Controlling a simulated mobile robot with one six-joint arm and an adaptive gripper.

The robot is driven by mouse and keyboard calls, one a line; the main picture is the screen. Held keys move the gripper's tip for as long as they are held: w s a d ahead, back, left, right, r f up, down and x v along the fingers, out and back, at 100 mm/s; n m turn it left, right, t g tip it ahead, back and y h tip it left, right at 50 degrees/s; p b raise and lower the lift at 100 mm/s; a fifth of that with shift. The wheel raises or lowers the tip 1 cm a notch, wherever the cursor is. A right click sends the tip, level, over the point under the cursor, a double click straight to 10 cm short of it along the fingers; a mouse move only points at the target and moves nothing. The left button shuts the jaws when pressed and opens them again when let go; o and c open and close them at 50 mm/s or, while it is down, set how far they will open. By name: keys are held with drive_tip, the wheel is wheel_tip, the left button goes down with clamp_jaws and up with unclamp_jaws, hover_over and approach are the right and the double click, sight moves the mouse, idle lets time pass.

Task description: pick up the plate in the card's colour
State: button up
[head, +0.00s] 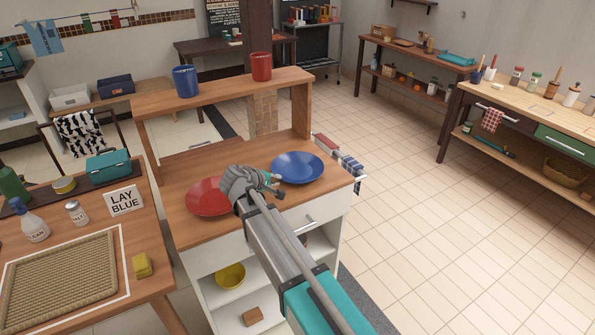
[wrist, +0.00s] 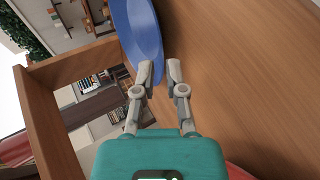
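The card (head: 124,200) reads "LAY BLUE" and stands on the left table. The blue plate (head: 298,167) lies on the wooden counter top, right of the red plate (head: 208,197). My gripper (head: 276,184) is over the counter between the plates, close to the blue plate's near left edge. In the wrist view the blue plate (wrist: 140,28) shows at the top, its rim by the fingertips. My gripper (wrist: 160,70) has its fingers apart there with a narrow gap. Whether the rim is between them is unclear. A sliver of the red plate (wrist: 238,171) shows at the bottom.
A raised shelf behind the plates holds a blue mug (head: 186,82) and a red mug (head: 261,67). The left table holds a woven mat (head: 62,270), bottles and a yellow sponge (head: 142,265). The floor to the right is clear.

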sight(285, 179)
drive_tip(key=shift+b+x, duration=1.15)
drive_tip(key=shift+x, duration=0.85)
drive_tip(key=shift+w+d+f, duration=0.35)
drive_tip(key=shift+w, duration=0.05)
clamp_jaws()
